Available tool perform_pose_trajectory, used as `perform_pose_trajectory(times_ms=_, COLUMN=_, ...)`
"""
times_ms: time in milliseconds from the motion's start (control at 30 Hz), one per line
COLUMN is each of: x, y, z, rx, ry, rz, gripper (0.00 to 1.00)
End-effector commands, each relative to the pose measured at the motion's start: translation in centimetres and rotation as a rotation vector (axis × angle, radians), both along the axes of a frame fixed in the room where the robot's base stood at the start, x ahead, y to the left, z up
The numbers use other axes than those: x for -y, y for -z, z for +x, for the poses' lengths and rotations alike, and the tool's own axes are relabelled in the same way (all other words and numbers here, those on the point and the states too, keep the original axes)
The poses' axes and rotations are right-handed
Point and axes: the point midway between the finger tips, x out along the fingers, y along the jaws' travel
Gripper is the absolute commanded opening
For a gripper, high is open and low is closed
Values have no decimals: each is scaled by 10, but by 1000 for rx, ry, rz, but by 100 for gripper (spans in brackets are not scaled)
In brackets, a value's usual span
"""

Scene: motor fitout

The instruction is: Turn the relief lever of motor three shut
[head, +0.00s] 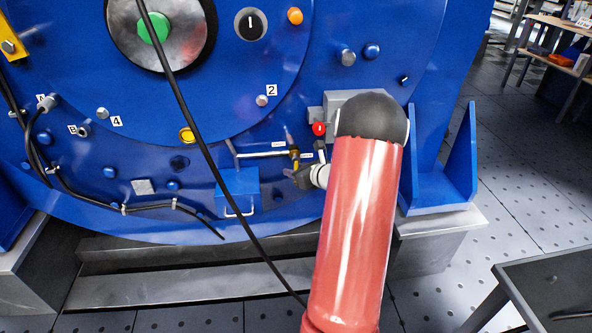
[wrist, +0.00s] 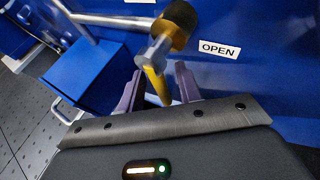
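The relief lever is a yellow handle on a brass valve at the end of a thin silver pipe, low on the blue motor housing. It shows in the wrist view (wrist: 154,80) and, small, in the head view (head: 296,164). An OPEN label (wrist: 219,49) sits to the right of the valve in the wrist view. My gripper (wrist: 160,70) is open, its two grey-purple fingers on either side of the yellow lever, with visible gaps to it. In the head view my gripper (head: 291,174) is small, just below the valve; my red arm partly hides that area.
A blue box (head: 238,188) with a wire handle hangs left of the valve. A red knob (head: 319,128) sits above right. A black cable (head: 205,150) crosses in front of the housing. A blue bracket (head: 440,165) stands right of my arm, with open floor beyond.

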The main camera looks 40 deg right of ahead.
Motion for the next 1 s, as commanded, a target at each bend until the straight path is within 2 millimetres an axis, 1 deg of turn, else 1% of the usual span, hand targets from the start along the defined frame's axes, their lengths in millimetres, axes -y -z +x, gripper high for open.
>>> perform_pose_trajectory(times_ms=33, x=0, y=0, z=0, rx=0, ry=0, rz=0, gripper=32)
perform_pose_trajectory(times_ms=200, x=0, y=0, z=0, rx=0, ry=0, rz=0, gripper=10)
perform_pose_trajectory(times_ms=267, x=0, y=0, z=0, rx=0, ry=0, rz=0, gripper=2)
perform_pose_trajectory(times_ms=300, x=0, y=0, z=0, rx=0, ry=0, rz=0, gripper=0)
perform_pose_trajectory(times_ms=733, x=0, y=1, z=0, rx=11, ry=-1, rz=17, gripper=0)
perform_pose_trajectory(times_ms=1000, x=-4, y=3, z=2, rx=80, ry=1, rz=133, gripper=0)
